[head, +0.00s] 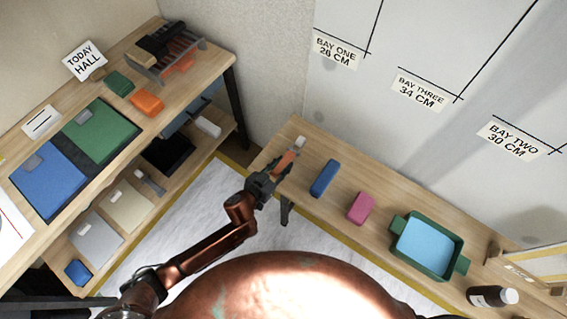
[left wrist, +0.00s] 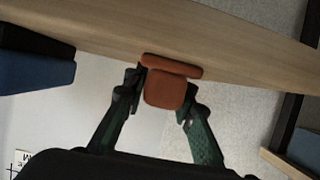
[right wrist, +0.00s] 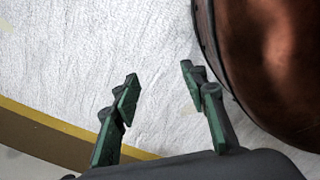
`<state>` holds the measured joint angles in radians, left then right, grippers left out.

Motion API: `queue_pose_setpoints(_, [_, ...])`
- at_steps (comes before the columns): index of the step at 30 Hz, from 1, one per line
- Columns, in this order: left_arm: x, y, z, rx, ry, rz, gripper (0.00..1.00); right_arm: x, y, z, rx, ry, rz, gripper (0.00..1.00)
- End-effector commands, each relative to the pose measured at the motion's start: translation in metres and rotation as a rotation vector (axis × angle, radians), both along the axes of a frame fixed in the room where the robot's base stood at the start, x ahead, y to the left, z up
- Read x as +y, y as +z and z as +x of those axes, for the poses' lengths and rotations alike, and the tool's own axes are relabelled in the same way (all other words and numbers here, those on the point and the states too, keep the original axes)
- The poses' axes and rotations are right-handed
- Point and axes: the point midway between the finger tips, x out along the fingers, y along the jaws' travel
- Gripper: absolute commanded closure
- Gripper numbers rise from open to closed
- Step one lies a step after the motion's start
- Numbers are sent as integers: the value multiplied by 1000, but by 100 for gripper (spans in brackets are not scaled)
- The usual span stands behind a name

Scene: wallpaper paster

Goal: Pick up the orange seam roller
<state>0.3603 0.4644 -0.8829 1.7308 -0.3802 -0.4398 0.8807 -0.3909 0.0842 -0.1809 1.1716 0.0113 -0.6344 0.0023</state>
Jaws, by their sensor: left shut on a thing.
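My left gripper (head: 270,180) is over the left end of the wall table and is shut on the orange seam roller (head: 285,161), whose pale tip points away toward the wall. In the left wrist view the roller (left wrist: 166,88) shows as an orange block with a wider bar, between the two fingers (left wrist: 162,100). Whether it touches the wooden table is hard to tell. My right gripper (right wrist: 157,82) shows only in the right wrist view, open and empty above the pale floor sheet.
The wall table (head: 391,187) holds a blue block (head: 324,178), a pink block (head: 361,207), a green tray (head: 459,263) with light blue inside and a dark bottle (head: 490,296). The left shelf holds a rack (head: 165,52), an orange block (head: 147,103) and coloured panels (head: 101,133).

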Motion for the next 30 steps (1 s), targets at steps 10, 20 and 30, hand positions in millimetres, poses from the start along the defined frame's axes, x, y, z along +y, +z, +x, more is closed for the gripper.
queue_pose_setpoints(10, [0,4,0,-1,0,0,100,0,1,1,-7,0,1,60])
queue_pose_setpoints(20, [-1,34,1,-5,0,-3,100,-4,-12,-38,2,20,-3,60])
queue_pose_setpoints(30, [-13,84,-38,-4,-1,-5,100,-12,-14,-99,2,51,-5,60])
